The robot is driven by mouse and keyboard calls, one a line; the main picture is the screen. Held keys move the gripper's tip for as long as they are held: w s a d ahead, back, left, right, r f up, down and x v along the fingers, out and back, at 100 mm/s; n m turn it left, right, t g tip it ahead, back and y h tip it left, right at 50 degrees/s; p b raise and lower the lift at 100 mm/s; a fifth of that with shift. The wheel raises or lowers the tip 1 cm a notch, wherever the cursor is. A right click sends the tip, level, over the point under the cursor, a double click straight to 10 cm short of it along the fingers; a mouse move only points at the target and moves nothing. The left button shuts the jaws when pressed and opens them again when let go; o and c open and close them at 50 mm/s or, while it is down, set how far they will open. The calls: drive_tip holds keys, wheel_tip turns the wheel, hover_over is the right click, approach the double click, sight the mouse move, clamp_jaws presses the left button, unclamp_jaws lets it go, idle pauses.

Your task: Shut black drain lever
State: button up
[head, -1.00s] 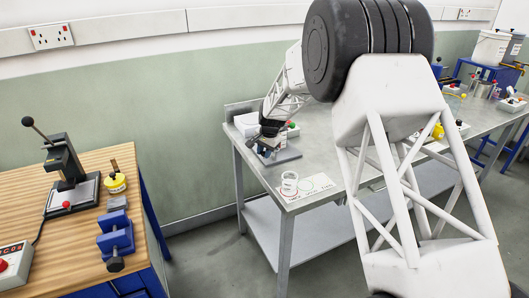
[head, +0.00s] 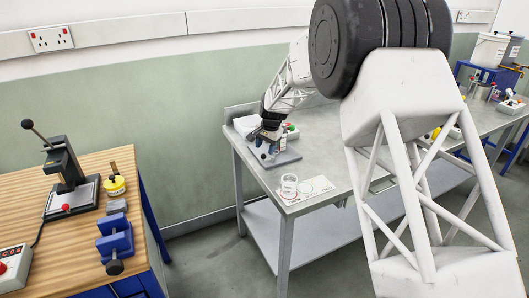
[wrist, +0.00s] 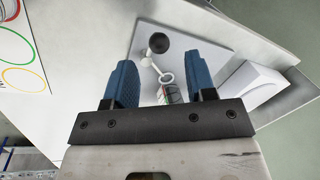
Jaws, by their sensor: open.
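A black ball knob (wrist: 159,43) sits on a short pale lever arm (wrist: 147,60) in the wrist view, just beyond my fingertips. I take it to be the black drain lever. A small pale ring (wrist: 166,77) and a fitting with a dark and red patch lie below it, partly hidden by my gripper. My gripper (wrist: 163,68) is open, with one blue finger either side of the lever fitting and nothing visibly held. In the head view my gripper (head: 265,139) is over the grey base plate (head: 286,159) on the metal bench. Contact with the lever cannot be told.
A clear cup (head: 289,186) stands on a white mat (head: 310,192) with coloured circles, near the bench's front corner. A white box (wrist: 252,86) is right of my fingers in the wrist view. A wooden bench (head: 88,200) with a press and blue vice stands left.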

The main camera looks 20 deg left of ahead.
drive_tip(key=shift+s+d+r, duration=0.1)
drive_tip(key=shift+d+r, duration=0.1)
drive_tip(key=shift+r, duration=0.7)
drive_tip(key=shift+d+r, duration=0.15)
drive_tip(key=shift+r, duration=0.75)
drive_tip(key=s+d+r, duration=0.6)
drive_tip(key=s+d, duration=0.1)
drive_tip(key=d, duration=0.3)
drive_tip(key=s+d+r+n+t+h, duration=0.1)
drive_tip(key=s+d+r, duration=0.55)
drive_tip(key=d, duration=0.45)
drive_tip(key=s+d+r, duration=0.5)
drive_tip(key=s+d, duration=0.2)
drive_tip(key=d, duration=0.3)
drive_tip(key=s+d+f, duration=0.1)
drive_tip(key=s+d, duration=0.5)
drive_tip(key=s, duration=0.4)
drive_tip(key=s+d+f+h, duration=0.1)
drive_tip(key=s+d, duration=0.5)
drive_tip(key=s, duration=0.5)
drive_tip(key=s+d+f+n+t, duration=0.1)
drive_tip(key=s+d, duration=0.4)
drive_tip(key=s, duration=0.6)
drive_tip(key=shift+d, duration=0.4)
